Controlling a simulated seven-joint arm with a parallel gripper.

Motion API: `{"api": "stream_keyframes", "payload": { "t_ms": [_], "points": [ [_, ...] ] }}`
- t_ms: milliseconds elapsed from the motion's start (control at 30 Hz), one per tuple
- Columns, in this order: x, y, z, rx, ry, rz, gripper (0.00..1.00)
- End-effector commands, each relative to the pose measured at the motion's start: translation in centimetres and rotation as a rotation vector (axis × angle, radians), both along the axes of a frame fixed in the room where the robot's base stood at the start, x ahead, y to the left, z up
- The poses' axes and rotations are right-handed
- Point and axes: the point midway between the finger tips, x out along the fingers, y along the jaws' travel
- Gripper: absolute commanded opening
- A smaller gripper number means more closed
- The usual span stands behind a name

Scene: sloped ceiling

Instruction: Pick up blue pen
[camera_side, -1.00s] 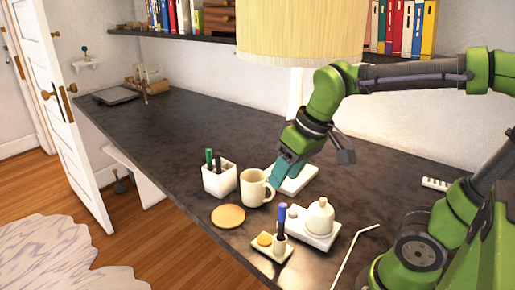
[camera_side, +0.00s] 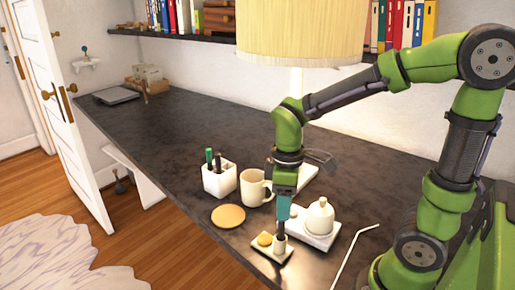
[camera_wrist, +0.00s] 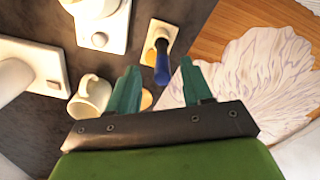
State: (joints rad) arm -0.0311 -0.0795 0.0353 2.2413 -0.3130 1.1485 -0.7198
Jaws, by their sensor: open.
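The blue pen (camera_wrist: 162,70) stands upright in a small white holder on a small tray (camera_wrist: 161,27). In the wrist view its blue cap shows between my open fingertips (camera_wrist: 159,72), with a gap on each side. In the side view my gripper (camera_side: 284,212) points down right over the holder (camera_side: 280,244). It hides the blue cap there, and only a dark length of the pen (camera_side: 281,229) shows below the fingers. I cannot tell how far down the fingers reach around the pen.
A white mug (camera_side: 253,187) stands close behind the gripper. A white lidded pot (camera_side: 319,216) on a tray stands just right. A pen cup (camera_side: 219,179) and a round coaster (camera_side: 228,215) lie left. The lamp shade (camera_side: 300,35) hangs above the arm.

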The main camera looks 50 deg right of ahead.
Motion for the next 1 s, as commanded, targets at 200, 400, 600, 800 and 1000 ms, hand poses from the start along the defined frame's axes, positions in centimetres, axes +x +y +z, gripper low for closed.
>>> {"api": "stream_keyframes", "payload": {
  "t_ms": [200, 400, 600, 800, 1000],
  "points": [
    [0.0, 0.1, -1.6, 0.001, 0.002, 0.0, 0.5],
    [0.2, 0.4, -4.6, 0.001, 0.005, 0.0, 0.5],
    [0.3, 0.4, -6.2, 0.001, 0.0, -0.001, 0.5],
    [0.3, 0.4, -6.2, 0.001, -0.002, -0.001, 0.5],
    [0.3, 0.4, -6.2, 0.001, -0.002, -0.001, 0.21]
  ]
}}
